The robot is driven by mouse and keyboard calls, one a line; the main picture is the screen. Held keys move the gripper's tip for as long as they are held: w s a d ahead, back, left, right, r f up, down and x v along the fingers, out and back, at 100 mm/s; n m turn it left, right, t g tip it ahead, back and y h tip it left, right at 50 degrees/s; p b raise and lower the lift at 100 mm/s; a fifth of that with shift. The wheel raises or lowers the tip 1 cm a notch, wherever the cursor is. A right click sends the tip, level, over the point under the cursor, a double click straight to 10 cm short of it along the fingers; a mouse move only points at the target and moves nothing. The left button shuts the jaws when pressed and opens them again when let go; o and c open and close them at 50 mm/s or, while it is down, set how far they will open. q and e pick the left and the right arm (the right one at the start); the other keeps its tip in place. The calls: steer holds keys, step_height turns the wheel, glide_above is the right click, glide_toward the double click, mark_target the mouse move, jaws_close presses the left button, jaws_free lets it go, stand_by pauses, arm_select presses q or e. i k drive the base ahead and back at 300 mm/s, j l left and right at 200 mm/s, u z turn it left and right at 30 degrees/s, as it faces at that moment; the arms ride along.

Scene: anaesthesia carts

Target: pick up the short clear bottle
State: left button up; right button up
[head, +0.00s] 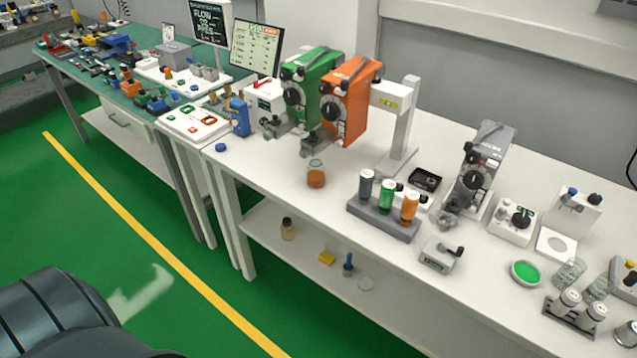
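A short clear bottle (316,174) with orange contents stands upright near the front edge of the white table, in front of the orange vaporizer (350,98). I cannot tell for certain which of the two the task names. Neither of my grippers is in view. A dark rounded part at the bottom left looks like my own body.
The white table (270,182) has free room around the clear bottle. A green vaporizer (309,82) stands behind it, and a rack (383,221) with several coloured canisters to its right. A white post (400,130) rises behind. Green floor is open in front.

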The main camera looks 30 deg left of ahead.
mark_target(316, 171)
steer(key=l+u, duration=0.25)
steer(key=l, duration=0.7)
steer(key=k+l+u, duration=0.1)
steer(key=l+u, duration=0.15)
steer(key=l, duration=0.65)
